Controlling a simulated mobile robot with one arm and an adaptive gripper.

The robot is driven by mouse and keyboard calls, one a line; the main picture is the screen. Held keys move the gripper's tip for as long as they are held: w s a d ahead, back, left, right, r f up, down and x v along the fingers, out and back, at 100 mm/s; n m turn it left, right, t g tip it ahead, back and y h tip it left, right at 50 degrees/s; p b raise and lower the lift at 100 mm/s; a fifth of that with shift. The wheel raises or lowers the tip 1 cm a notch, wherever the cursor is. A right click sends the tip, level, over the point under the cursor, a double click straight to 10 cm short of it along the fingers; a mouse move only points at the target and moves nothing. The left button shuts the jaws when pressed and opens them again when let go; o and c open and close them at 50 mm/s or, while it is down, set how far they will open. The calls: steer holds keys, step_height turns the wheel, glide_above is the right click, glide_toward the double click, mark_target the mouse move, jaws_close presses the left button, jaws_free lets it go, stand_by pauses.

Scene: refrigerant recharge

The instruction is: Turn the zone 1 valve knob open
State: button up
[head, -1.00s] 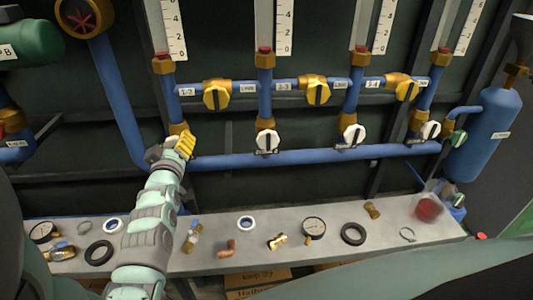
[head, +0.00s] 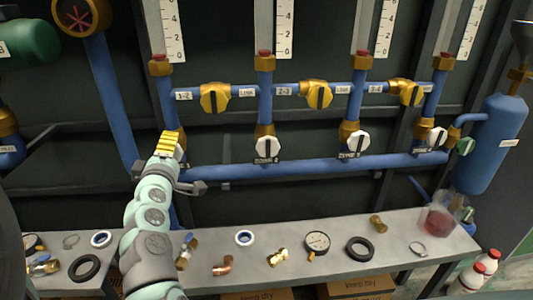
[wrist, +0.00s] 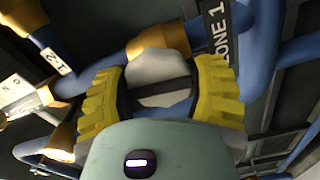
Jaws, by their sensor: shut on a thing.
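The zone 1 valve knob (wrist: 158,68) is white with a dark bar across it. It shows in the wrist view beside the black ZONE 1 label (wrist: 217,38). My gripper (wrist: 160,88) has one yellow finger on each side of the knob and is shut on it. The dark bar runs roughly from finger to finger, crosswise in the wrist view.
White zone 2 (head: 267,150) and zone 3 (head: 358,142) knobs sit to the right on the blue manifold (head: 300,168). Yellow valves (head: 215,97) are above. Below, a grey bench (head: 320,272) holds loose fittings, rings and a gauge (head: 317,242).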

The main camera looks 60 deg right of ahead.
steer(key=shift+n, duration=0.4)
steer(key=o, duration=1.2)
steer(key=v, duration=1.2)
